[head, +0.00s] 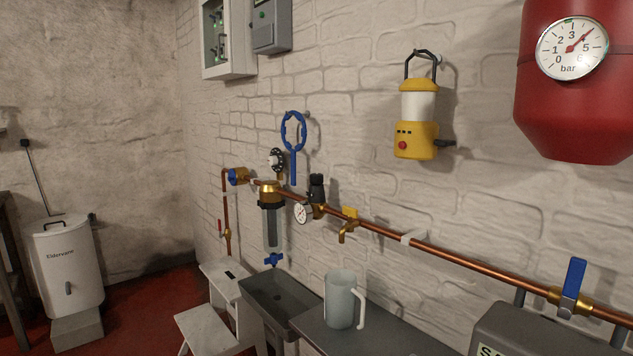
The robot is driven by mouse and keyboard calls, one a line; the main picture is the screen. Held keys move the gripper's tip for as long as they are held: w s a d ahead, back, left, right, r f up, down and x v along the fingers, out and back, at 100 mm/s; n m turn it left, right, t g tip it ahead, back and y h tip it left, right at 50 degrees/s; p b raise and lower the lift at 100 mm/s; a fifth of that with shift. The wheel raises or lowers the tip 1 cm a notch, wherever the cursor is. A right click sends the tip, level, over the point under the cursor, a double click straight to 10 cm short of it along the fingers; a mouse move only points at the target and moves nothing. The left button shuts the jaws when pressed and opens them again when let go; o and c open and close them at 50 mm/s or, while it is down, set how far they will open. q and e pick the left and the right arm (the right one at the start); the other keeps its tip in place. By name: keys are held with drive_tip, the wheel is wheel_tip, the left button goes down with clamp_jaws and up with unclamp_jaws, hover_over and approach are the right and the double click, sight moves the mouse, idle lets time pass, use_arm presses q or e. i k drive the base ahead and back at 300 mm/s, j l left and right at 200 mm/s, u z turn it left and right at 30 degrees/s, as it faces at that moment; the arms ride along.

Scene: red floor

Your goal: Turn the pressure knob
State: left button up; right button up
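A black knob (317,185) stands upright on a brass fitting of the copper pipe (465,262) along the white brick wall. A small round white gauge (303,212) sits just below and left of it. I cannot read its needle. Neither of my grippers is in view, and nothing touches the knob. A larger gauge (572,48) marked "bar" is on the red tank (580,120) at the upper right; its needle points to the upper right, between 4 and 5.
A clear filter housing (271,228) hangs from the pipe above a dark sink (275,300). A blue wrench (293,135) and yellow lantern (417,112) hang on the wall. A pitcher (341,298) stands on the counter. A white step stool (205,325) is left of the sink.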

sight(318, 178)
drive_tip(key=j+z, duration=0.1)
drive_tip(key=z, duration=0.7)
drive_tip(key=i+j+z, duration=0.1)
drive_tip(key=j+z, duration=0.95)
drive_tip(key=j, duration=0.2)
drive_tip(key=k+j+z, duration=0.15)
drive_tip(key=j, duration=0.25)
drive_tip(key=k+j, duration=0.1)
drive_tip(key=j, duration=0.3)
drive_tip(key=k+j, duration=0.1)
drive_tip(key=j, duration=0.35)
drive_tip(key=k+j+z, duration=0.1)
drive_tip(key=j, duration=0.3)
drive_tip(key=k+j, duration=0.15)
drive_tip(key=j, duration=0.3)
